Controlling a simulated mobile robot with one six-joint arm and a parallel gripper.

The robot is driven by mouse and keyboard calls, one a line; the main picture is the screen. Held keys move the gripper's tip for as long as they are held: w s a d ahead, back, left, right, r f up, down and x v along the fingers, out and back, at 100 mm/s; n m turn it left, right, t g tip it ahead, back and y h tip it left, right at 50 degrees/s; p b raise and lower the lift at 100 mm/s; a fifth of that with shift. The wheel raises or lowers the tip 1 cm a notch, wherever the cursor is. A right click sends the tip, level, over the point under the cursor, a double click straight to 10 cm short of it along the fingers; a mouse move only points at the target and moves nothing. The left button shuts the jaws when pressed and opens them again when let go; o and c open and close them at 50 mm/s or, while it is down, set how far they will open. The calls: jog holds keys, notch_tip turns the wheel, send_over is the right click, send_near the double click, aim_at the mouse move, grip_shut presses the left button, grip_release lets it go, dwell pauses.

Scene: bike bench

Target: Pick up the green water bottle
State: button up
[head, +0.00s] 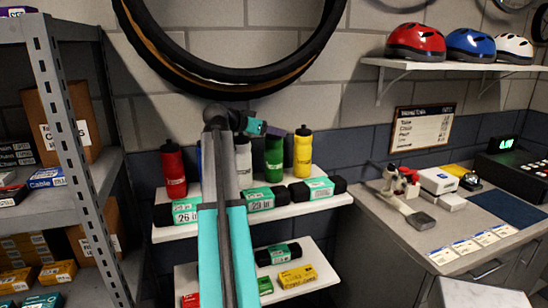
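The green water bottle (274,165) stands upright on the upper white shelf against the wall, between a white bottle (243,160) and a yellow bottle (303,155). My arm reaches up from the bottom middle in the head view, and my gripper (276,130) is small there, in front of or just above the green bottle's top. The bottle's cap is mostly hidden behind it. I cannot tell whether the gripper touches the bottle, nor whether its fingers are open or shut.
A red bottle (173,170) and a mostly hidden blue bottle (199,160) stand to the left. Boxed black rolls (317,190) lie along the shelf front. A tyre (240,75) hangs above. A metal rack (75,130) is left; a cluttered counter (400,235) is right.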

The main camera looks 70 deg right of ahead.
jog(key=shift+x, duration=0.95)
jog(key=shift+d, duration=0.15)
jog(key=p+x, duration=0.2)
jog(key=x, duration=0.3)
jog(key=shift+w+f, duration=0.15)
jog(key=c, duration=1.4)
